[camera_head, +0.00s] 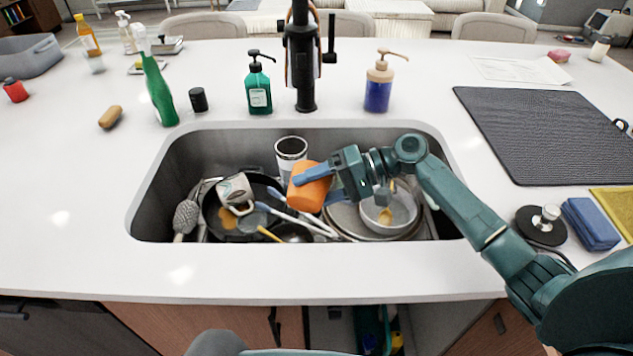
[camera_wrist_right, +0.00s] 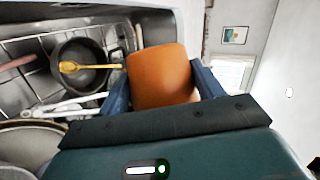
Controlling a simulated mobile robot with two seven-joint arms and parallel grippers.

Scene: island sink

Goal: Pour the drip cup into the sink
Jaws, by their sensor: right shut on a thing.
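The orange cup (camera_head: 308,190) is held over the sink (camera_head: 225,150), tilted, in the head view. My right gripper (camera_head: 312,174) is shut on it, with blue fingers against its sides. The wrist view shows the cup (camera_wrist_right: 160,75) between both fingers of the right gripper (camera_wrist_right: 163,88). I cannot see inside the cup or whether liquid is leaving it. My left gripper is not in view.
The sink holds a dark pan (camera_head: 212,212), a patterned mug (camera_head: 235,190), a white-and-dark tumbler (camera_head: 291,151), a bowl (camera_head: 398,212) and utensils. The black faucet (camera_head: 304,70) rises behind. A dark mat (camera_head: 550,130) lies at right.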

